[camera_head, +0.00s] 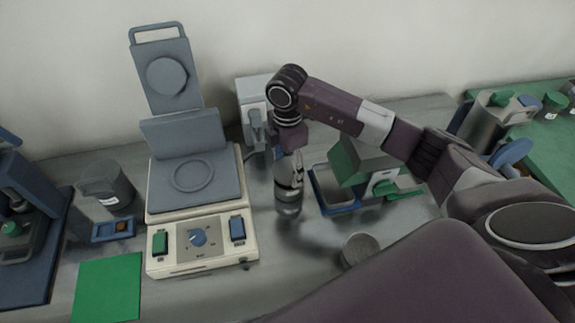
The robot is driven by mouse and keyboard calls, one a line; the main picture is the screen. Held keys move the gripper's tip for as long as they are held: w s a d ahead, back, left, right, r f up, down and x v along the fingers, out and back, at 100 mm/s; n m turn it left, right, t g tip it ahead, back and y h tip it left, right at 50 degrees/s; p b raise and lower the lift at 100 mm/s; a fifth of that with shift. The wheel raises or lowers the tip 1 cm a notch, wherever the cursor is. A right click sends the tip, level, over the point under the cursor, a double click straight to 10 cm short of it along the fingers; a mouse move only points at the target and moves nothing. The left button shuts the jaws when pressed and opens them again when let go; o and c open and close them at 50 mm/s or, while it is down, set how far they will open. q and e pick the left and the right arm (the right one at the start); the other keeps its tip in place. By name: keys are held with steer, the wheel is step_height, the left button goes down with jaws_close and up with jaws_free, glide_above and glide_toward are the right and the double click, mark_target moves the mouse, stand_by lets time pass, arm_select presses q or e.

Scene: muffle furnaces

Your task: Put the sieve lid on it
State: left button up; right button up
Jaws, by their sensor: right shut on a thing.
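My right gripper (289,178) points down over the bench, to the right of the cream instrument. It is shut on a round grey metal thing (288,208), partly hidden by the fingers. This may be the sieve lid, but I cannot tell for sure. A low round grey metal piece (361,248) sits on the bench, to the right of the gripper and nearer to me. It may be the sieve, but its details are too small to tell. The held thing is apart from it. My left gripper is not in view.
The cream instrument (203,255) with raised blue-grey panels stands left of the gripper. A blue tray (322,190) and a green-and-grey box (365,160) are to its right. A green mat (107,290) and a dark grey jar (106,186) are at left.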

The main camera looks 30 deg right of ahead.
steer(key=shift+f+b, duration=0.6)
steer(key=shift+f, duration=0.4)
stand_by(0.8)
steer(key=o, duration=1.3)
steer(key=shift+o, duration=0.3)
steer(key=o, duration=0.4)
steer(key=shift+c, duration=0.2)
steer(key=shift+r, duration=0.15)
steer(key=shift+r+p, duration=2.65)
steer(key=shift+r, duration=0.75)
